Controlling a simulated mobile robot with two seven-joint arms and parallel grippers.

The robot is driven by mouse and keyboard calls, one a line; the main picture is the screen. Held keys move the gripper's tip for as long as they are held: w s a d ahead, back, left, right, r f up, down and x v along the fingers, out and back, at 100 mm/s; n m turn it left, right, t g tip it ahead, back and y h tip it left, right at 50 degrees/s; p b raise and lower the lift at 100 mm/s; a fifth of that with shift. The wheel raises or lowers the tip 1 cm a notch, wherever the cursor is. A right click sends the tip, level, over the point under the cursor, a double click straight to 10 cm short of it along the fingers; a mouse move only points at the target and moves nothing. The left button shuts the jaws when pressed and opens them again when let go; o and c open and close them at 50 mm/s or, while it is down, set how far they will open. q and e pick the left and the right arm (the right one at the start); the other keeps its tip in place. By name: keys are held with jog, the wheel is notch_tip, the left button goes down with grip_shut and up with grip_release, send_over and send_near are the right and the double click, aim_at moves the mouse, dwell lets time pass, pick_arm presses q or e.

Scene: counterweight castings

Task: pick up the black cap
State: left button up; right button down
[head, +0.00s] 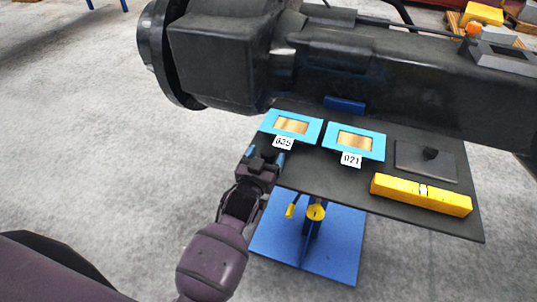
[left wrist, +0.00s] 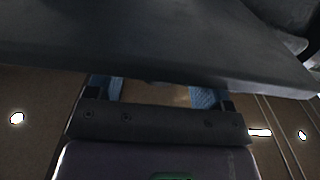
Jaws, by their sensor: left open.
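A small black rounded piece, which looks like the black cap (head: 430,153), sits on a dark square plate (head: 413,162) at the right part of the dark tabletop (head: 330,184). My left gripper (head: 265,157) is open at the tabletop's near left edge, well to the left of the cap. In the left wrist view its blue finger pads (left wrist: 155,93) stand apart with nothing seen between them. A dark slab, seemingly the tabletop (left wrist: 150,45), crosses that view and hides what lies beyond. The cap is not seen there. My right gripper is not in view.
Two blue-framed panels (head: 291,126) (head: 355,141) with labels 035 and 021 lie on the tabletop. A yellow bar (head: 420,194) lies along the near right edge. A large dark casting (head: 350,65) runs behind. The stand's blue base (head: 335,245) is below.

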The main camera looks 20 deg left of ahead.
pick_arm(q)
jog(key=shift+w, duration=1)
jog(key=c, duration=0.9)
jog(key=shift+r, duration=0.1)
